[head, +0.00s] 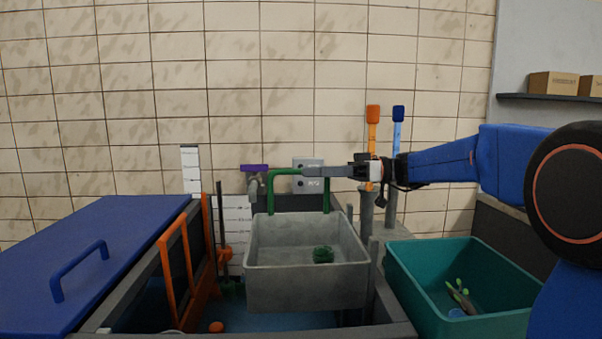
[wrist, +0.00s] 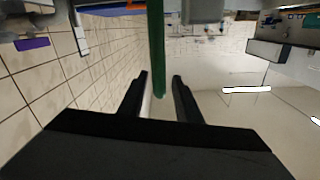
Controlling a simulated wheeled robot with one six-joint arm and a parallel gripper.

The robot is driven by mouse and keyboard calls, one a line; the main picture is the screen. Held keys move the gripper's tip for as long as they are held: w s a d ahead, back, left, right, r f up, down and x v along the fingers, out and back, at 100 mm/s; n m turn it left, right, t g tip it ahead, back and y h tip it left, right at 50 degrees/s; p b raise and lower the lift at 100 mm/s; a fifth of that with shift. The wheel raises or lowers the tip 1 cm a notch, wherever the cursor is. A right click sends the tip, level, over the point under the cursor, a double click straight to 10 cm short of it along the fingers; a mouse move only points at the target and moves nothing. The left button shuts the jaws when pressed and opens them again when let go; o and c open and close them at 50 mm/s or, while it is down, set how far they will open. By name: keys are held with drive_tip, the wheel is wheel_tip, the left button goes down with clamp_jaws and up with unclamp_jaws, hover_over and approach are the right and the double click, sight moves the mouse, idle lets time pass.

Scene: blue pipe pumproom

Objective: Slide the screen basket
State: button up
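The screen basket (head: 306,286) is a grey open-topped box with a clump of dark green stuff (head: 323,254) inside. Its green hoop handle (head: 285,172) rises at the back; the gripper hides part of the handle's top bar. My gripper (head: 308,171) comes from the right at the height of that bar. In the wrist view the green handle bar (wrist: 157,45) runs between the two fingers of my gripper (wrist: 160,75). The fingers are apart, with a gap showing on the right side of the bar.
An orange gate frame (head: 175,270) and a blue lid (head: 75,260) with a handle stand left. A purple-handled tap (head: 254,168) is behind left. A teal bin (head: 430,290) holding a few items stands right. Orange and blue upright handles (head: 373,115) rise behind my arm.

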drive_tip(key=shift+a, duration=1.7)
drive_tip(key=shift+c, duration=0.3)
clamp_jaws()
wheel_tip(320, 180, down, 5)
drive_tip(key=shift+o, duration=0.3)
unclamp_jaws()
drive_tip(key=shift+s, duration=0.1)
drive_tip(key=shift+d, duration=0.1)
